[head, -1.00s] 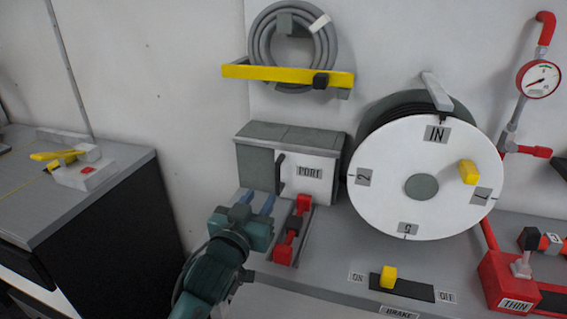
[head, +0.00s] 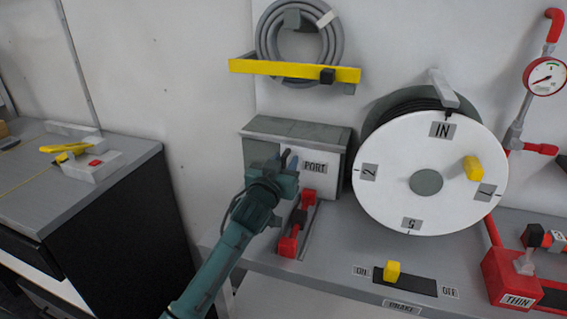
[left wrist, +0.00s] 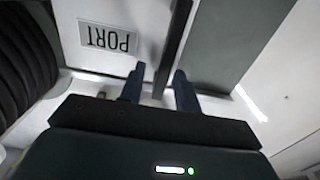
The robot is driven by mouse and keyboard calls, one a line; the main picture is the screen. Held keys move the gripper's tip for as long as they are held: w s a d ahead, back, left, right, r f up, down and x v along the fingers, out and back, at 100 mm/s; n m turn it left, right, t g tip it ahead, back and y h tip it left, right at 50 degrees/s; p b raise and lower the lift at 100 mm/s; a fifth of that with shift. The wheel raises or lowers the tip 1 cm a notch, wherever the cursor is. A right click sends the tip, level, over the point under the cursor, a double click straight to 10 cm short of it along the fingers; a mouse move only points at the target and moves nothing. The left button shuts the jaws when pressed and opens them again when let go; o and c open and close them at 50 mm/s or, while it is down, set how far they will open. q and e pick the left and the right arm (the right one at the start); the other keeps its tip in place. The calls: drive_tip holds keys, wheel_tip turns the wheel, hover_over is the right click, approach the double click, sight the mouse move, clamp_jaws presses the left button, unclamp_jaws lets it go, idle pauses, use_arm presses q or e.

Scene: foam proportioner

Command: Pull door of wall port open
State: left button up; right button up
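The wall port (head: 300,128) is a grey box on the bench by the wall, with a white door (head: 326,178) labelled PORT. The door looks shut. My left gripper (head: 289,157) is in front of the door and hides its handle in the head view. In the left wrist view, the dark bar handle (left wrist: 176,40) runs between the two blue fingers of my left gripper (left wrist: 159,72). The fingers are apart, with a gap on each side of the handle. My right gripper is in neither view.
A red-handled lever (head: 298,220) stands on the bench just in front of the port. A large white reel (head: 405,190) is close on the right. A yellow rack (head: 290,70) with a coiled hose hangs above. A dark cabinet (head: 120,230) stands at left.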

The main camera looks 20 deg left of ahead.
use_arm(q)
clamp_jaws()
idle(0.3)
idle(0.3)
